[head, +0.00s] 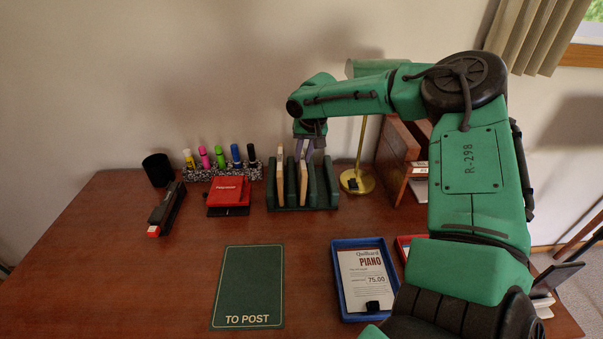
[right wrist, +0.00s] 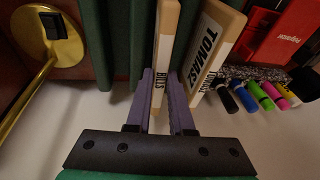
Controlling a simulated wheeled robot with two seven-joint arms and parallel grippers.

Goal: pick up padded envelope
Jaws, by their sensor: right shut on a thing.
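My right gripper (head: 308,148) reaches down from above onto the dark green rack (head: 325,190). In the right wrist view its two purple fingers (right wrist: 163,105) are shut on a tan padded envelope (right wrist: 165,45) with a white label that seems to read "BILLS". This held envelope (head: 304,185) stands upright in the rack. My left gripper is not in view.
A brass lamp (head: 357,181) and wooden shelf (head: 394,165) stand right of the rack. A red hole punch (head: 229,192), several markers (head: 220,158) and a stapler (head: 166,210) are left. A green "TO POST" mat (head: 248,285) lies bare in front, beside a blue tray (head: 336,275).

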